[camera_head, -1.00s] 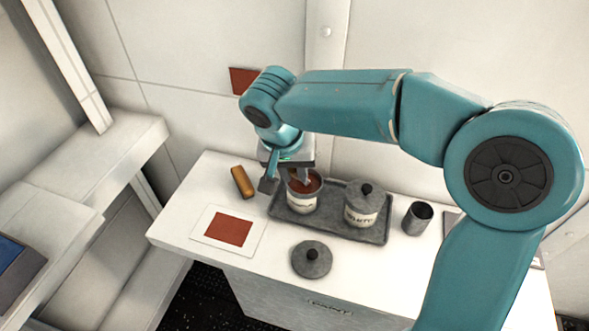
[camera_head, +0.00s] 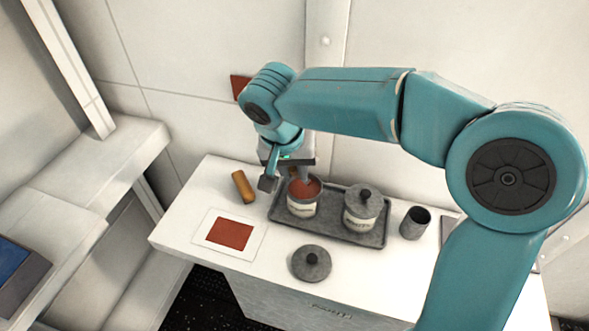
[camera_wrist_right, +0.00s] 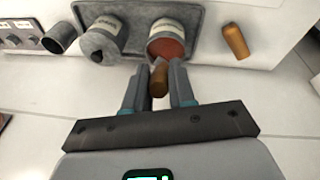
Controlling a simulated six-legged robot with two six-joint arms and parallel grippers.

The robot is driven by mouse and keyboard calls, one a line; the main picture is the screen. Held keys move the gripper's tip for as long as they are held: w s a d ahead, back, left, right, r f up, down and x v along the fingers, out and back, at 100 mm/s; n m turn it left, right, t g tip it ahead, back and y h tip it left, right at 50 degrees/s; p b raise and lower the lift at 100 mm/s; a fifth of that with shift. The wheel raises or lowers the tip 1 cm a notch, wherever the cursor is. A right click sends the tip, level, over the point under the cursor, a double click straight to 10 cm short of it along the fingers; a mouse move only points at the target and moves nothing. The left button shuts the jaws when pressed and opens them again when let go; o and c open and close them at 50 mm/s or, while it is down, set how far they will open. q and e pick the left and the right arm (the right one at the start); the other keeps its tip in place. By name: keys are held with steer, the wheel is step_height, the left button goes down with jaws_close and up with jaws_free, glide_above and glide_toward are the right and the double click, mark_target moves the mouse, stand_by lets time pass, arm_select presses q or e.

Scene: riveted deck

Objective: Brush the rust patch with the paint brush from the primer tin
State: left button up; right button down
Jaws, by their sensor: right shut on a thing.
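The rust patch (camera_head: 229,234) is a red-brown square on a white sheet at the front left of the white counter. The primer tin (camera_head: 302,208) stands open in a dark tray, with red-brown primer inside; it also shows in the right wrist view (camera_wrist_right: 167,27). My right gripper (camera_head: 286,179) is just above and behind the tin. It is shut on the brown handle of the paint brush (camera_wrist_right: 159,80), which points toward the tin's mouth. The bristles are hidden, so I cannot tell whether they are in the primer. My left gripper is out of view.
The grey tray (camera_head: 338,232) also holds a lidded pot (camera_head: 362,212). A loose lid (camera_head: 311,263) lies in front and a dark cup (camera_head: 415,222) stands to the right. An orange-brown cylinder (camera_head: 243,187) lies left of the tray. A wall stands close behind the counter.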

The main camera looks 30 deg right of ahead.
steer(key=shift+r+p, duration=1.5)
steer(key=shift+r, duration=0.85)
steer(key=shift+f, duration=0.1)
